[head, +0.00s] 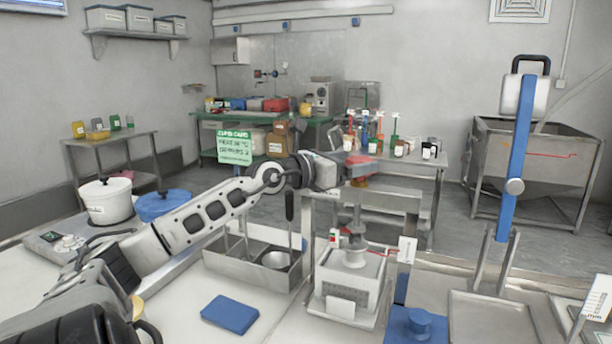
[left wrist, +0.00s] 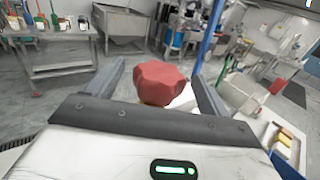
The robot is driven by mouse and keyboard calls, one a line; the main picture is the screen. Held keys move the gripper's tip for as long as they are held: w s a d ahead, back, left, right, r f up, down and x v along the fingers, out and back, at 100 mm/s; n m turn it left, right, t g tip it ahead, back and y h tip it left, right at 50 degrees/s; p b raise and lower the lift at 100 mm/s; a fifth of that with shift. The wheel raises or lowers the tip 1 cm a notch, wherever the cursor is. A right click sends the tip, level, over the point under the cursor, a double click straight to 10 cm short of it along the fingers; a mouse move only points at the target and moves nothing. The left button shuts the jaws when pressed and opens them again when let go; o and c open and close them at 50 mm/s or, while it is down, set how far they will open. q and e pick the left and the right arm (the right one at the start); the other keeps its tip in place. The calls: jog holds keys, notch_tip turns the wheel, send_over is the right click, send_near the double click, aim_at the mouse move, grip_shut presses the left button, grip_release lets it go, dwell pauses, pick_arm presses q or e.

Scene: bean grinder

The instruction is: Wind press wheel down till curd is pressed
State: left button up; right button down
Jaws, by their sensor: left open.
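The red lobed press wheel (head: 358,160) is at the top of a metal press frame (head: 310,215), above a spindle. In the left wrist view the wheel (left wrist: 160,82) lies between the two spread fingers, with a gap on each side. My left gripper (head: 362,170) is open around the wheel and not clamped on it. Below, a round grey press plate (head: 355,257) sits at the top of a white perforated mould box (head: 335,285). The curd inside cannot be made out. My right gripper is not in view.
A blue block (head: 230,314) lies on the front counter. A tall blue post (head: 515,180) and a flat metal tray (head: 490,318) are to the right.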

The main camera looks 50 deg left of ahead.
pick_arm(q)
jog(key=s+a+b, duration=0.1)
jog(key=s+b, duration=0.1)
jog(key=s, duration=0.9)
jog(key=shift+s+a+b, duration=0.25)
jog(key=shift+s+b, duration=0.05)
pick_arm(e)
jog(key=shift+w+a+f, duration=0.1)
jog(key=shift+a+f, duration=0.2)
pick_arm(q)
jog(key=shift+r, duration=0.1)
